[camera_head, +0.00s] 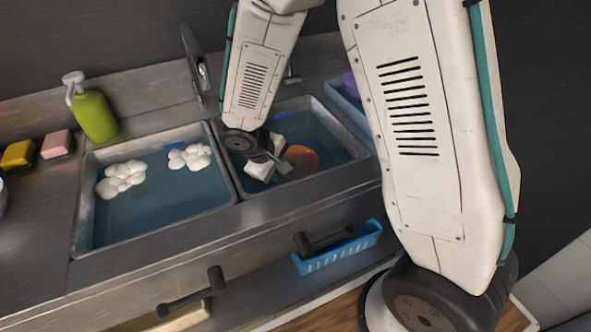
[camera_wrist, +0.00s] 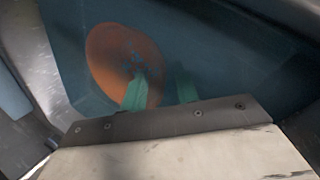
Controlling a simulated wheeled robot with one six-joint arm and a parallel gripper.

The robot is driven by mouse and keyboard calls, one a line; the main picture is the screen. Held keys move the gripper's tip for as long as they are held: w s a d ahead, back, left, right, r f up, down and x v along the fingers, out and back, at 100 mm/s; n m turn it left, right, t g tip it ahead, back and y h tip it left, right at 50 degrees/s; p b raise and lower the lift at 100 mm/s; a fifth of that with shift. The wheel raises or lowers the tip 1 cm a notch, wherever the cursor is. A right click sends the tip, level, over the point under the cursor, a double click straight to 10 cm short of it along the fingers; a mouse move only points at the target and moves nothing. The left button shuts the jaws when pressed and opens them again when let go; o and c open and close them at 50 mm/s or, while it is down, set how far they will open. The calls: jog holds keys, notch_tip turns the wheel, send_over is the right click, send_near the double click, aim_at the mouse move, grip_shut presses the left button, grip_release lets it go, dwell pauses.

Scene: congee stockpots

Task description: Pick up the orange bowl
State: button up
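The orange bowl (camera_head: 302,158) lies in the water of the right sink basin, partly behind my gripper in the head view. In the wrist view the orange bowl (camera_wrist: 118,58) is a tilted-looking orange oval. My gripper (camera_head: 278,164) is down in that basin, just left of the bowl. In the wrist view the two green fingers of my gripper (camera_wrist: 160,88) stand apart with a gap between them. The left finger overlaps the bowl's lower right edge; the right finger is clear of it. Whether a finger touches the bowl cannot be told.
The right basin (camera_head: 351,133) has metal walls close around my gripper. The left basin (camera_head: 160,210) holds water and white foam. A faucet (camera_head: 197,68) rises behind. A green soap bottle (camera_head: 95,115) and sponges (camera_head: 57,144) stand at left. A blue basket (camera_head: 340,250) sits below the counter.

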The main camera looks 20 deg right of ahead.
aim_at(295, 168)
jog(key=shift+x, duration=1.45)
grip_shut()
